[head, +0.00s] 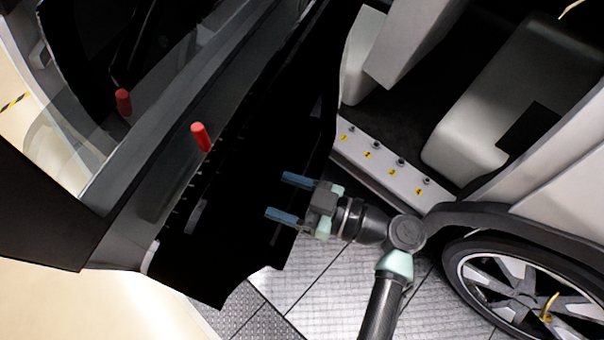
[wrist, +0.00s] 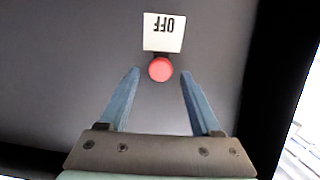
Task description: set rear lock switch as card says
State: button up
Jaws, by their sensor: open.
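In the wrist view a red round knob (wrist: 160,69) shows end-on against a dark grey panel (wrist: 70,60). A white label (wrist: 163,32) beside it reads OFF, upside down in this view. My gripper (head: 277,195) is open and empty in front of the black inner side of the open car door (head: 240,190). In the wrist view its fingertips (wrist: 160,74) lie left and right of the knob, with gaps on both sides. In the head view a red peg (head: 201,137) stands on the door's upper edge. I cannot tell whether it is the same knob. No readable card shows.
Another red peg shape (head: 123,102) shows through or in the glass. The door sill (head: 380,165) carries several small studs with yellow number tags. Pale seats (head: 480,130) with a black patch are behind it. A wheel (head: 520,290) stands at lower right. Metal floor plates lie below my arm.

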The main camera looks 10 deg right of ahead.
jog(key=shift+d, duration=0.1)
jog(key=b+v, duration=0.3)
jog(key=v, duration=0.9)
jog(key=shift+s+d+b, duration=0.25)
jog(key=shift+b, duration=0.05)
